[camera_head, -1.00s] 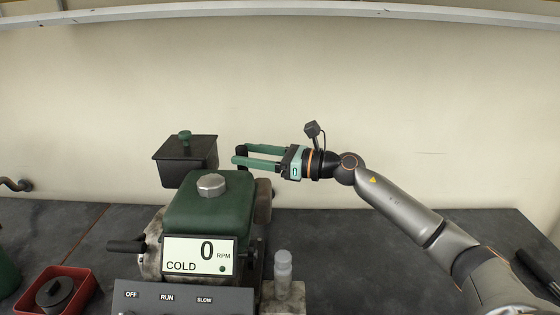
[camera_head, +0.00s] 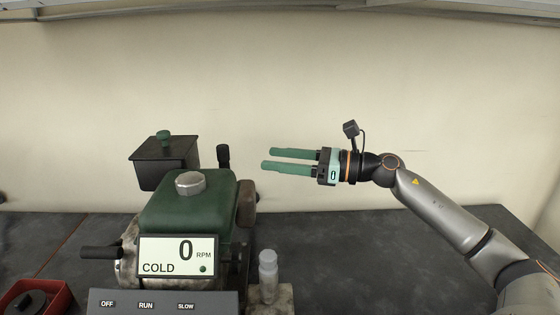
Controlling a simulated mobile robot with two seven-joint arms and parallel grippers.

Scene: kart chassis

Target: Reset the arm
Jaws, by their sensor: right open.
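My right gripper (camera_head: 268,159) is open and empty, in the air to the right of the engine. Its two green fingers point left, with a gap between them. The engine's green tank (camera_head: 190,215) with a silver cap (camera_head: 189,183) stands at the centre left, below and left of the fingertips. A black upright handle (camera_head: 223,156) stands behind the tank, apart from the fingertips. My left gripper is not in view.
A display (camera_head: 177,256) reads 0 RPM and COLD, above a panel (camera_head: 165,304) marked OFF, RUN and SLOW. A black box (camera_head: 163,165) with a green knob stands behind. A red tray (camera_head: 62,300) is at lower left. The dark bench (camera_head: 390,270) at right is clear.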

